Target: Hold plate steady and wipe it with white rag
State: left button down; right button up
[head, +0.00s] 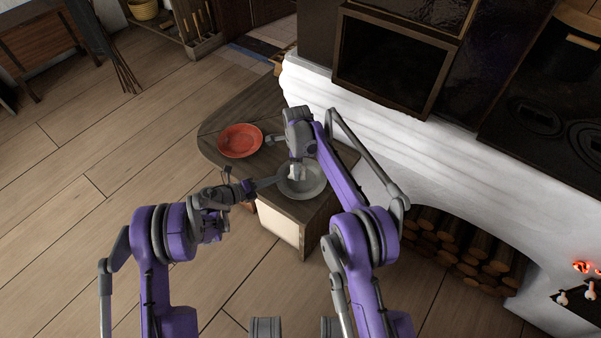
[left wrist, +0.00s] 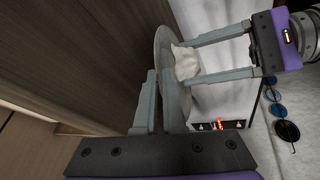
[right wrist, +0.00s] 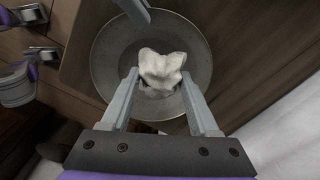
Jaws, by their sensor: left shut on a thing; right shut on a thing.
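The white rag (right wrist: 161,69) is bunched up over the middle of the plate and also shows in the left wrist view (left wrist: 185,63). My right gripper (right wrist: 161,88) is shut on the rag from above, and the rag appears to touch the plate.
A red plate (head: 240,140) sits on the bench (head: 222,118) left of the grey plate. The white stove wall (head: 400,140) rises close on the right. Stacked logs (head: 455,245) fill the niche below it.

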jog(key=shift+r, duration=2.95)
pick_arm(q)
jog(key=c, duration=0.9)
grip_release()
jog(key=shift+s, duration=0.1)
jog(key=shift+s+a, duration=0.1)
jog(key=shift+a, duration=0.2)
jog(key=v, duration=1.1)
jog(key=shift+s+r, duration=0.1)
jog(key=shift+r, duration=0.15)
